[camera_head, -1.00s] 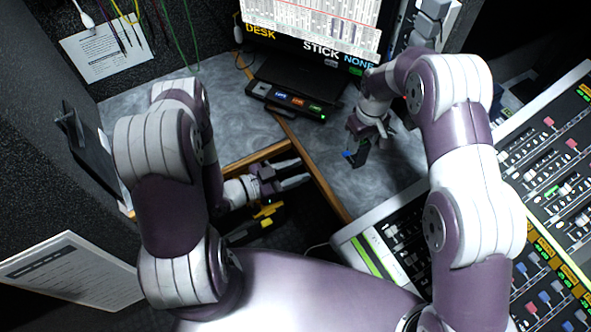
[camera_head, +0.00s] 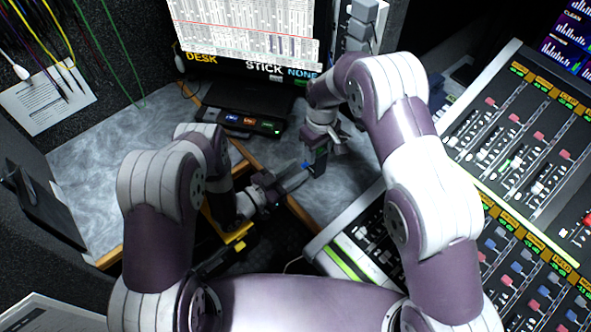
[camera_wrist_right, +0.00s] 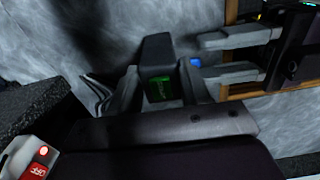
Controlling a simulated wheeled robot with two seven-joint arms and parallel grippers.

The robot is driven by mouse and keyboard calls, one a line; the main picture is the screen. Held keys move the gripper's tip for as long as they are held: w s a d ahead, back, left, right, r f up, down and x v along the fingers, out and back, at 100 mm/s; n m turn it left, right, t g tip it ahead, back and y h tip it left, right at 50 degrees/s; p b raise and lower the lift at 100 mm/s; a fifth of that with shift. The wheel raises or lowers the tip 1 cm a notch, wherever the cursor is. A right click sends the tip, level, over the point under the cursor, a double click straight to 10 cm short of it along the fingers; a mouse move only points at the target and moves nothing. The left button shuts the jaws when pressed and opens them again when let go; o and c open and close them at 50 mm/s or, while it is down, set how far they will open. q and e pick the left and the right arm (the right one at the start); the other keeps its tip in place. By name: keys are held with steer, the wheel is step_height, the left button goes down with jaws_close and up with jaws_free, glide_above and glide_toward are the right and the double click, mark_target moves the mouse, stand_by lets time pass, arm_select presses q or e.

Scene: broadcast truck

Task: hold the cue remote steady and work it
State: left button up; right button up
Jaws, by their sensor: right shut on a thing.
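The cue remote (camera_wrist_right: 157,55) is a small dark block with a lit green face and a blue part on its side. My right gripper (camera_wrist_right: 155,88) is shut on it and holds it above the grey desk. It also shows in the head view (camera_head: 319,161), partly hidden by the right gripper (camera_head: 322,146). My left gripper (camera_head: 300,172) is beside the remote, its fingers pointing at the blue side. In the right wrist view the left gripper (camera_wrist_right: 210,58) has its two fingers apart, with the blue part close to their tips. Contact cannot be told.
A black box with lit buttons (camera_head: 238,123) stands below the monitor (camera_head: 245,40) at the back. An open drawer (camera_head: 225,225) lies below the left arm. A mixing console (camera_head: 500,165) fills the right side. A red-lit switch (camera_wrist_right: 38,168) shows in the wrist view.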

arm_select(q)
steer(key=shift+w+d, duration=0.25)
steer(key=shift+d, duration=0.1)
